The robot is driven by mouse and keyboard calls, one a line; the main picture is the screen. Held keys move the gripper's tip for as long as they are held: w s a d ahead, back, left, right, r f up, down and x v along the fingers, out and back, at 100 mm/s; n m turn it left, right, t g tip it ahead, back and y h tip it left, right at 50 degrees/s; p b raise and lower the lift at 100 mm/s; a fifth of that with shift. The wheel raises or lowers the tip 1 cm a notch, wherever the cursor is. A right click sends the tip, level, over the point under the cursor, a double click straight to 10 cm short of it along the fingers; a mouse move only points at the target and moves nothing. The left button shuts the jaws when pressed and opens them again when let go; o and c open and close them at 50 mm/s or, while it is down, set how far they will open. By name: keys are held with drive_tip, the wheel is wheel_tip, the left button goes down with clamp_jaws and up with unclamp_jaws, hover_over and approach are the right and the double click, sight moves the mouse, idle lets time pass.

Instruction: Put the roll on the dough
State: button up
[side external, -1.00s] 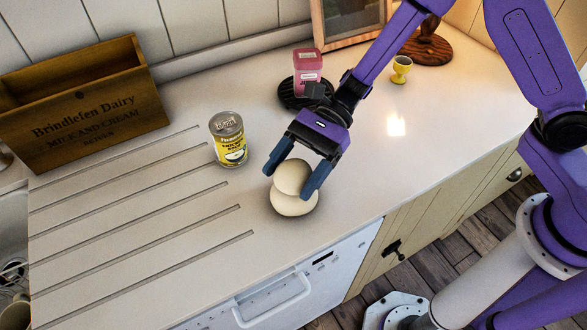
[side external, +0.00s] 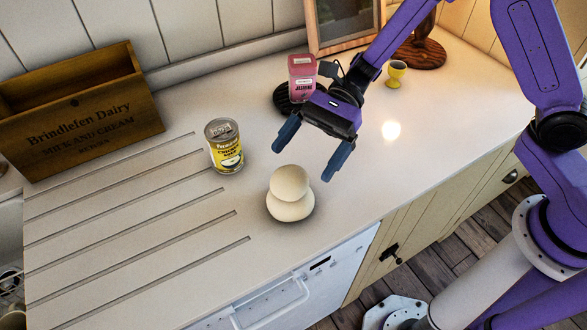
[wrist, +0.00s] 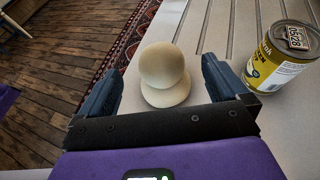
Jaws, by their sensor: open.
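A pale round roll (side external: 289,182) rests on top of a wider pale lump of dough (side external: 291,208) on the counter. In the wrist view the roll (wrist: 161,64) sits on the dough (wrist: 166,95), stacked and roughly centred. My gripper (side external: 313,163) is open and empty, above and behind the stack in the side view, clear of the roll. In the wrist view its two fingers (wrist: 163,88) stand wide apart to either side of the stack.
A yellow can (side external: 224,146) stands left of the stack; it also shows in the wrist view (wrist: 280,57). A pink container (side external: 302,77) on a dark trivet (side external: 285,99), a yellow egg cup (side external: 395,74) and a wooden crate (side external: 80,108) stand farther off. The counter's front edge is near.

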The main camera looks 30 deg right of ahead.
drive_tip(key=v, duration=0.6)
drive_tip(key=s+d+r+n+g+h, duration=0.1)
drive_tip(key=s+d+n+h, duration=0.3)
drive_tip(key=s+n, duration=0.3)
drive_tip(key=s+d+r+n+g+h, duration=0.1)
drive_tip(key=s+d+n+h, duration=0.3)
drive_tip(key=s, duration=0.4)
drive_tip(key=s+d+n+t+h, duration=0.4)
drive_tip(key=d+n+t, duration=0.3)
drive_tip(key=d+n, duration=0.4)
drive_tip(key=shift+s+d+r+n, duration=0.3)
drive_tip(key=shift+s+r+n, duration=0.25)
drive_tip(key=shift+n, duration=1.45)
drive_tip(key=shift+s+f, duration=0.1)
